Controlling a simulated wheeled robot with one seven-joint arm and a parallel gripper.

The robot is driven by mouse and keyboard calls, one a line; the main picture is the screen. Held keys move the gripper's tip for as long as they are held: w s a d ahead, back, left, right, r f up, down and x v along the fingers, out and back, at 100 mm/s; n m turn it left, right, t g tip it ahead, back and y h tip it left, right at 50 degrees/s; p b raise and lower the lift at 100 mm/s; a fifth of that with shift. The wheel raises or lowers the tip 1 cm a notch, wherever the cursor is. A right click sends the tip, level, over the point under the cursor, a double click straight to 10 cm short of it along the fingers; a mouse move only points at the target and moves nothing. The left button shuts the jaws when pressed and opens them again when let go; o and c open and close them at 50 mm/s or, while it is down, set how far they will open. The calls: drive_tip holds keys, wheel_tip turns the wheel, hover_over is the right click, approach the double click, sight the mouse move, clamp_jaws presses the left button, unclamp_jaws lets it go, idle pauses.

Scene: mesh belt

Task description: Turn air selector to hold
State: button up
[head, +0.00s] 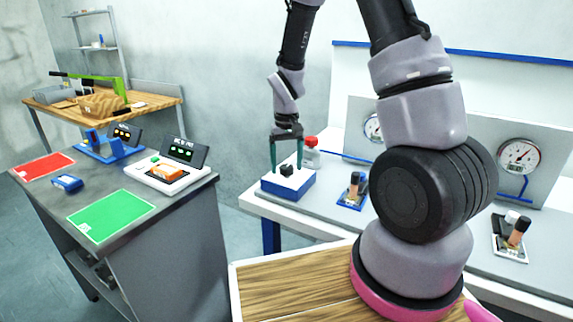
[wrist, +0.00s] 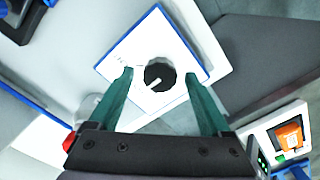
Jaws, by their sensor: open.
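The air selector is a white-topped blue box (head: 280,188) with a black round knob (head: 286,170) on top, at the left end of the light bench in the head view. In the wrist view the knob (wrist: 160,75) carries a white pointer line towards the lower left, and small markings on the white plate (wrist: 150,40) are too small to read. My gripper (head: 286,170) is open with its green fingers pointing down over the selector. In the wrist view the fingertips (wrist: 160,73) lie on either side of the knob, with visible gaps; whether they are at its height I cannot tell.
A bottle with a red cap (head: 311,150) stands just behind the selector. A blue-based switch (head: 353,190) is to its right, with gauges (head: 519,156) behind. A grey cabinet (head: 140,215) with a scale (head: 168,175) stands left, across a gap.

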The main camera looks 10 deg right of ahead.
wheel_tip(320, 180, up, 11)
drive_tip(key=shift+f, duration=0.2)
idle(0.3)
wheel_tip(320, 180, up, 14)
drive_tip(key=m+t+y, duration=0.1)
drive_tip(key=m+t, duration=0.1)
drive_tip(key=t, duration=0.1)
hover_over(287, 167)
drive_tip(key=s+d, duration=0.4)
drive_tip(key=s, duration=0.4)
drive_tip(key=s+d+r+m+t+y, duration=0.1)
drive_tip(key=s+r+m+t, duration=0.1)
drive_tip(key=s+r+t, duration=0.2)
drive_tip(key=s+r, duration=0.3)
drive_tip(key=s, duration=0.3)
drive_tip(key=shift+s+d, duration=0.15)
